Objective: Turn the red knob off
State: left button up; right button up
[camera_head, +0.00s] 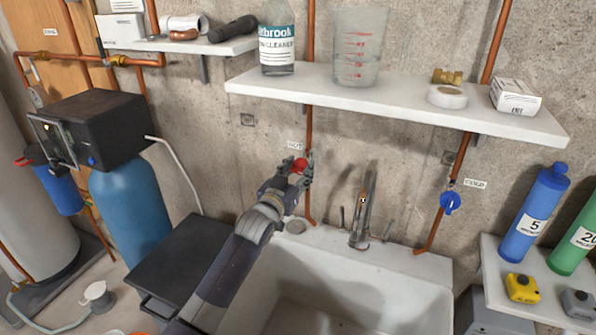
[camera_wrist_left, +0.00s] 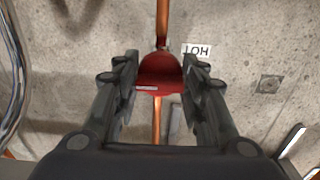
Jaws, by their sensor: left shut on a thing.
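The red knob (camera_head: 299,165) sits on the left copper pipe above the sink, beside a "HOT" label. In the left wrist view the red knob (camera_wrist_left: 160,74) lies between the two fingers, with a small pale mark on its lower face. My left gripper (camera_head: 297,172) reaches up from the lower left and is shut on the knob. It also shows in the left wrist view (camera_wrist_left: 161,84), one finger on each side of the knob. The knob's lower part is partly hidden by the fingers in the head view. My right gripper is not in view.
A white shelf (camera_head: 400,107) with a bottle, a beaker and a box hangs above the knob. The sink (camera_head: 400,295) with its faucet (camera_head: 361,215) lies below. A blue knob (camera_head: 450,202) by a "COLD" label is on the right pipe.

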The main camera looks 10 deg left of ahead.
pick_arm(q)
jog(key=o, duration=1)
jog(key=shift+o, duration=0.2)
jog(key=shift+s+a, duration=0.1)
jog(key=shift+s, duration=0.4)
jog(key=s+a, duration=0.2)
jog(key=s, duration=0.8)
jog(key=shift+s, duration=0.35)
